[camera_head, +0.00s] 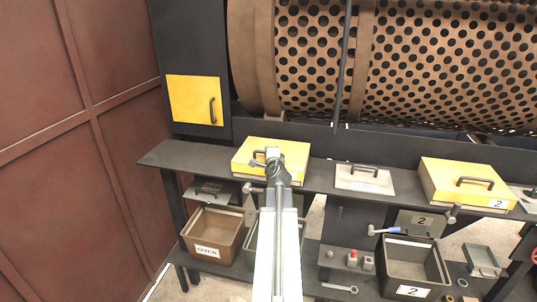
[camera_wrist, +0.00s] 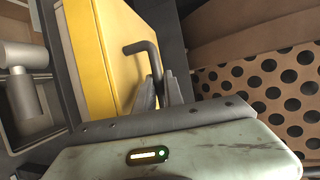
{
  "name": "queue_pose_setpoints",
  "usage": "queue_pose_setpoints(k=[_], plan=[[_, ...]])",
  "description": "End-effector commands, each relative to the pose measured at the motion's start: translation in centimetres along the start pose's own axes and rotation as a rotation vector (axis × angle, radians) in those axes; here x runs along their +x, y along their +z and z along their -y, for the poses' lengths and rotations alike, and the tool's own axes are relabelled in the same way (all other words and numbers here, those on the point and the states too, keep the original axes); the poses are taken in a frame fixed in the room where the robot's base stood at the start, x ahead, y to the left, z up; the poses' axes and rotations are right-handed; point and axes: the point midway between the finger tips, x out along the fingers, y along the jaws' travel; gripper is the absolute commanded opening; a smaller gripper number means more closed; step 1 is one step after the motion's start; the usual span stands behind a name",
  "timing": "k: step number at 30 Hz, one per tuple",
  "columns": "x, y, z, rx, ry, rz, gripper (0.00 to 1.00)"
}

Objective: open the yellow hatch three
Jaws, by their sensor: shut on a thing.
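A yellow hatch (camera_head: 297,150) lies on the dark ledge below the perforated drum, in the middle left of the head view. It appears closed. No number shows on it; my arm covers part of its front. My gripper (camera_head: 272,157) is at its black bar handle (camera_head: 258,154). In the wrist view the yellow hatch (camera_wrist: 92,50) stands at the left, and its bent black handle (camera_wrist: 143,47) runs down between the fingers of my gripper (camera_wrist: 162,94), which are shut on it. The handle's lower part is hidden by the fingers.
Another yellow hatch (camera_head: 468,182), marked 2, lies to the right, past a grey plate with a handle (camera_head: 364,180). A yellow wall door (camera_head: 194,99) is at the left. Bins marked OVER (camera_head: 207,251) and 2 (camera_head: 411,291) stand below the ledge (camera_head: 203,156). The drum (camera_head: 420,60) rises behind.

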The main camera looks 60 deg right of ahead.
Motion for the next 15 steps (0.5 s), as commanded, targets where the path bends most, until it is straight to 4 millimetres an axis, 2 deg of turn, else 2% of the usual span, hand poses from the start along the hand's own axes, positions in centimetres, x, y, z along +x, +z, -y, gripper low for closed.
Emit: queue_pose_setpoints(k=[4, 7, 15], plan=[[0.0, -0.2, 0.4, 0.000, -0.003, -0.005, 0.00], [0.1, -0.3, 1.6, 0.000, -0.003, -0.005, 0.00], [1.0, -0.7, 7.3, 0.001, -0.002, -0.005, 0.00]])
